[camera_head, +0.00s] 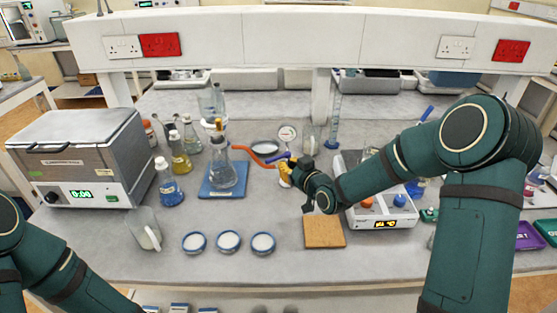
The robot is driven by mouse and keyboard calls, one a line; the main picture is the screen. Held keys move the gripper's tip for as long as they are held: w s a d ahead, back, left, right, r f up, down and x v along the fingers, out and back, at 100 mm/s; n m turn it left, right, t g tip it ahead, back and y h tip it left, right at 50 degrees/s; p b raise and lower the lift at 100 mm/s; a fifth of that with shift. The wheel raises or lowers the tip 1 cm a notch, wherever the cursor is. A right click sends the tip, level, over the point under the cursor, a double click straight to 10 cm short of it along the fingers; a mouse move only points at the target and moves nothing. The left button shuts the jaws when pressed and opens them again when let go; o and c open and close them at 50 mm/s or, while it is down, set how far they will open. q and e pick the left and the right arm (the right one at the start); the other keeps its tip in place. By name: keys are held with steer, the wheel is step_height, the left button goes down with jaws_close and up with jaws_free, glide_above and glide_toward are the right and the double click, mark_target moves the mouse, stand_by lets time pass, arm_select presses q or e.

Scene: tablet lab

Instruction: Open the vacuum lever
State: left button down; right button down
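A small blue lever (278,157) shows at the back middle of the bench, at the end of an orange-red hose (253,154). A yellow valve body or fitting (284,171) is just below it, partly hidden by my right gripper. A round pressure gauge (287,133) stands behind. My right gripper (297,166) reaches in from the right, with its tips right beside the lever and the yellow part. I cannot tell whether it touches them or how its fingers stand. My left arm shows at the lower left, but its gripper is out of view.
A flask (222,171) stands on a blue pad (222,193) left of the hose. Coloured bottles and a grey bath with a display (80,160) are farther left. Three dishes (228,240), a beaker (145,229) and a cork mat (324,231) lie in front. A hotplate (382,212) sits under my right arm.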

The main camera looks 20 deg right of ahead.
mark_target(278, 158)
steer(key=x, duration=0.5)
steer(key=shift+w+a, duration=0.1)
steer(key=shift+w, duration=0.25)
steer(key=shift+w+a+m+h+b, duration=0.15)
steer(key=shift+m+h+b, duration=0.2)
steer(key=shift+b, duration=0.3)
steer(key=shift+h, duration=0.25)
steer(key=w+m+h+b, duration=0.1)
steer(key=b, duration=0.1)
steer(key=w+m+h+b, duration=0.1)
steer(key=b, duration=0.2)
steer(key=shift+a+f+t, duration=0.1)
steer(key=shift+a+t, duration=0.2)
steer(key=shift+a, duration=0.1)
steer(key=shift+b, duration=0.45)
steer(key=shift+w+r, duration=0.15)
steer(key=shift+r, duration=0.15)
